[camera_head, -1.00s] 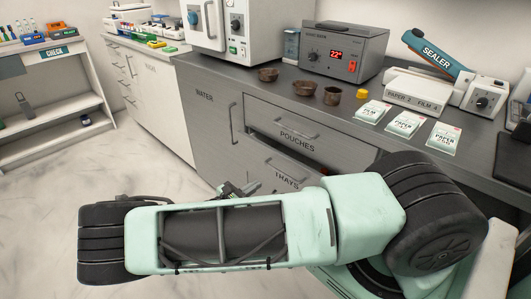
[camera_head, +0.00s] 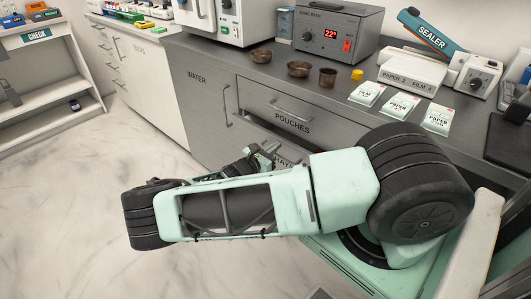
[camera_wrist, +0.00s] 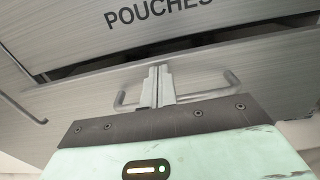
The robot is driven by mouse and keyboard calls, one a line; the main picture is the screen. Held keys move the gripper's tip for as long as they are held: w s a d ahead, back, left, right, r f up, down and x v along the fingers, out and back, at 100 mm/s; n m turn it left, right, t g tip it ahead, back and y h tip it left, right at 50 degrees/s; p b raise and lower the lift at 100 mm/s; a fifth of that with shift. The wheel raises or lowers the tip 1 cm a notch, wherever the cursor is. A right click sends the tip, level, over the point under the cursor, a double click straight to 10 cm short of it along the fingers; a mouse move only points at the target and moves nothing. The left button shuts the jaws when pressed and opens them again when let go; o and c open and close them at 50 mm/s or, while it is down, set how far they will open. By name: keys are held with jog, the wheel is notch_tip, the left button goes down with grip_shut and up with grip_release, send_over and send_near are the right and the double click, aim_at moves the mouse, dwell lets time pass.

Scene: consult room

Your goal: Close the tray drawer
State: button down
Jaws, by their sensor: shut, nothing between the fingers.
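The tray drawer (camera_head: 286,161) is the steel drawer below the pouches drawer (camera_head: 292,110). In the head view my arm and gripper hide much of its front and label. In the wrist view the tray drawer front (camera_wrist: 245,75) stands out a little, with a dark gap along its top edge. My gripper (camera_head: 268,152) is shut and empty at this front. In the wrist view its fingertips (camera_wrist: 156,70) point at the front, between the two ends of the drawer handle (camera_wrist: 121,98). Whether they touch it I cannot tell.
The counter above holds brown bowls (camera_head: 299,69), a steel bath (camera_head: 338,35), pouch packs (camera_head: 401,105) and a sealer (camera_head: 440,45). A cabinet marked water (camera_head: 200,100) stands left of the drawers. The floor (camera_head: 70,220) at left is clear.

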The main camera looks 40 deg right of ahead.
aim_at(281, 141)
jog(key=shift+d, duration=0.4)
jog(key=d, duration=0.5)
jog(key=shift+w, duration=0.2)
jog(key=shift+r, duration=0.1)
